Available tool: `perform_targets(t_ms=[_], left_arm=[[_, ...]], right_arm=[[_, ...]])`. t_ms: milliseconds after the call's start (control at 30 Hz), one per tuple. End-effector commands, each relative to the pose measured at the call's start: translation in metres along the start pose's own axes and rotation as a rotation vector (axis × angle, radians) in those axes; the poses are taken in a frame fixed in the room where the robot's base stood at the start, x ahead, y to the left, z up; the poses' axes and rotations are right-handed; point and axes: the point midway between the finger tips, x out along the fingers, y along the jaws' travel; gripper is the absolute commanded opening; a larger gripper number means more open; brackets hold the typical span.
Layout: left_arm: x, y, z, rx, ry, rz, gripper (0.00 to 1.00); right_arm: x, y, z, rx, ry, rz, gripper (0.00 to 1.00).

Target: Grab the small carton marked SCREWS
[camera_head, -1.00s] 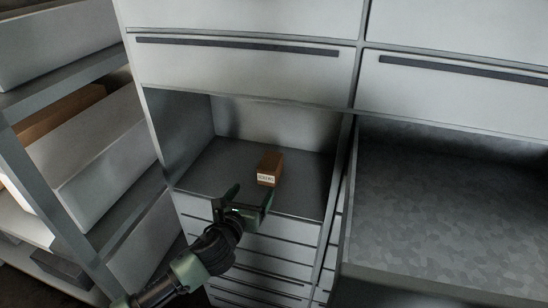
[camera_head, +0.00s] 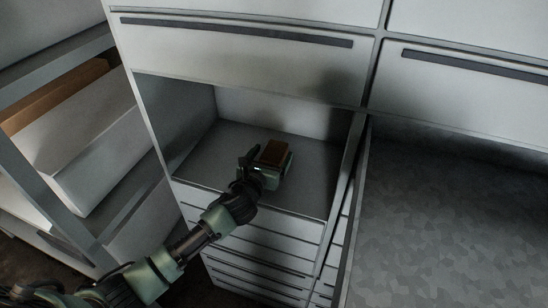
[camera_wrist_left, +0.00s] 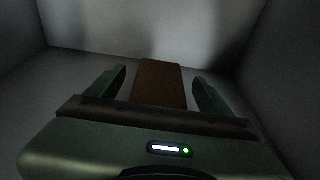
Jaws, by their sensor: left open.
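The small brown carton (camera_head: 273,151) stands on the floor of the open compartment in the cabinet. Its white label showed earlier, but its front is now hidden behind my left gripper (camera_head: 269,160). My left gripper is open inside the compartment, with a finger on either side of the carton. In the left wrist view the carton (camera_wrist_left: 160,84) lies between the two fingers of the gripper (camera_wrist_left: 160,92), with a gap visible on both sides. My right gripper is not in view.
The compartment (camera_head: 212,148) has side walls and a back wall close around the gripper. Closed drawers (camera_head: 245,235) lie below it and a drawer front (camera_head: 235,55) above. A grey speckled surface (camera_head: 455,220) is at right. A shelf with boxes (camera_head: 85,150) stands at left.

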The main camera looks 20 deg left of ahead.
Motion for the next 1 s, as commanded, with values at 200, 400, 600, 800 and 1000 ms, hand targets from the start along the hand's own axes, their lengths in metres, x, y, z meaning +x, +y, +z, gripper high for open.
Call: perform_targets(t_ms=[200,400,600,800,1000], left_arm=[[0.020,0.000,0.000,-0.001,0.001,0.000,0.82],[0.021,0.000,-0.001,0.000,0.001,-0.001,0.82],[0.021,0.000,-0.001,0.000,0.001,-0.001,0.40],[0.021,0.000,0.001,0.000,-0.001,-0.001,0.03],[0.021,0.000,0.004,0.000,-0.003,-0.001,0.03]], right_arm=[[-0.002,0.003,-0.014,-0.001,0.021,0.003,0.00],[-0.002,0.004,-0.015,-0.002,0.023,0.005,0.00],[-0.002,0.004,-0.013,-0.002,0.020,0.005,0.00],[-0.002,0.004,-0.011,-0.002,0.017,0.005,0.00],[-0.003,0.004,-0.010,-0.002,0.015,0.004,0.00]])
